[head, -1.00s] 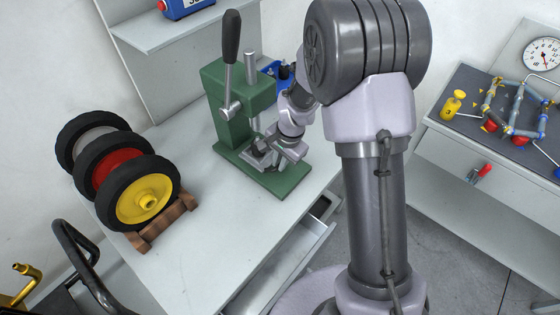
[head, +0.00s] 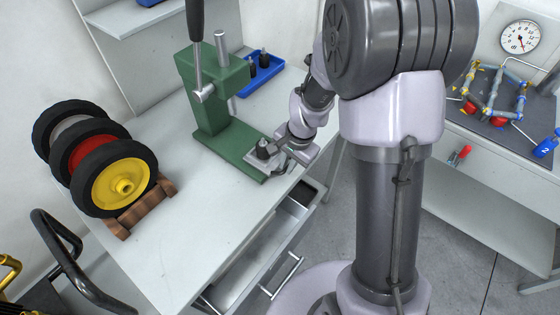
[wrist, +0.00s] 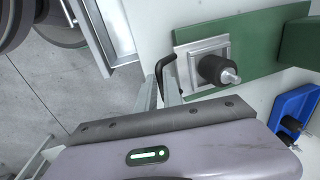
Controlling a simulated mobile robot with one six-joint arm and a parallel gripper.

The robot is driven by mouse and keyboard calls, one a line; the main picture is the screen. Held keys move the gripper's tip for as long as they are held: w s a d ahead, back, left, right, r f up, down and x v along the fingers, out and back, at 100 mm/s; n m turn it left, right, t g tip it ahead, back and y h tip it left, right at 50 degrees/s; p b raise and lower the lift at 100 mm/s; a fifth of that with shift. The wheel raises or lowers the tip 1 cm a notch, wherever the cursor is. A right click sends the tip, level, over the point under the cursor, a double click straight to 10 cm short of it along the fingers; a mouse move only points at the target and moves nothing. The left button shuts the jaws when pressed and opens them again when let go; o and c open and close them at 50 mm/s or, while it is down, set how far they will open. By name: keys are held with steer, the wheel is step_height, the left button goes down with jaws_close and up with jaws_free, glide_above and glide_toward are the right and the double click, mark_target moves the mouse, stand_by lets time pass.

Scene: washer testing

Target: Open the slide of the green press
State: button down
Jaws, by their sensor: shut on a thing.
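The green press (head: 212,100) stands on the bench, its lever raised. Its grey slide (wrist: 192,55) sits at the front end of the green base (wrist: 262,40), clear of the press column. A dark cylindrical part with a metal tip (wrist: 217,69) stands on the slide; it also shows in the head view (head: 263,149). My gripper (wrist: 168,88) is shut on the slide's black bent handle (wrist: 165,68), beside the plate.
Three wheels (head: 122,187) sit on a wooden rack (head: 140,210) at the left of the bench. A blue tray (head: 262,80) with dark parts lies behind the press. An open drawer (head: 265,240) juts out below the bench front. A second bench with pipework (head: 490,95) stands at right.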

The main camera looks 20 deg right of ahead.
steer(key=shift+s+d, duration=0.15)
steer(key=shift+s, duration=0.05)
steer(key=c, duration=1.5)
jaws_free()
steer(key=shift+w, duration=0.1)
steer(key=s+r+p, duration=0.1)
steer(key=r+p, duration=0.1)
steer(key=r, duration=0.3)
steer(key=s+d+r+p, duration=0.1)
steer(key=r+p, duration=0.1)
steer(key=r, duration=0.4)
steer(key=d+r+p, duration=0.1)
steer(key=r+p, duration=0.1)
steer(key=r, duration=0.4)
steer(key=shift+s, duration=0.4)
steer(key=s+a+r+n+t+b, duration=0.1)
steer(key=s+a+n+b, duration=0.1)
steer(key=s, duration=0.3)
steer(key=s+a+r+n+t+b, duration=0.1)
steer(key=s+a+r+n+b, duration=0.1)
steer(key=s, duration=0.4)
steer(key=s+a+r+n+t+b, duration=0.1)
steer(key=s+a+n+t+b, duration=0.1)
steer(key=s+a+b, duration=0.2)
steer(key=shift+s+a+r+y, duration=0.15)
steer(key=shift+s+y, duration=0.25)
steer(key=shift+s, duration=0.4)
